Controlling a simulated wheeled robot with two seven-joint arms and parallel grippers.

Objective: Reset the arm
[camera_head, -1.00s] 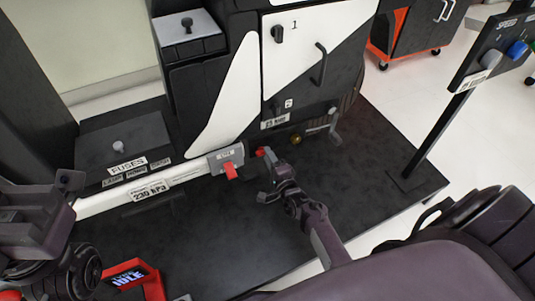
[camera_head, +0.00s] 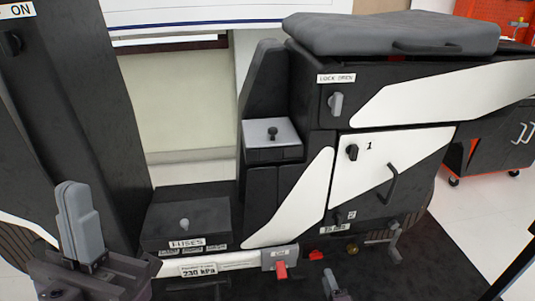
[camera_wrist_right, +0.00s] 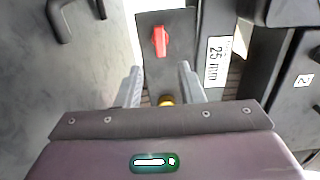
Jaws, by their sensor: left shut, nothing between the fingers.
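My left gripper (camera_head: 80,215) stands at the left of the head view, its grey fingers pointing up and closed together with nothing between them. It is apart from the black cabinet. My right gripper (camera_head: 333,285) shows only in part at the bottom edge of the head view, just below a small red knob (camera_head: 316,255). In the right wrist view its two grey fingers (camera_wrist_right: 160,80) are spread apart. A red handle (camera_wrist_right: 160,40) on a grey plate shows beyond the gap, and a yellow knob (camera_wrist_right: 166,100) shows low between them. I see nothing held.
The black and white chassis (camera_head: 390,165) has a door handle, knobs and a "LOCK OPEN" lever (camera_head: 336,104). An orange-trimmed cart (camera_head: 490,150) stands at the right.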

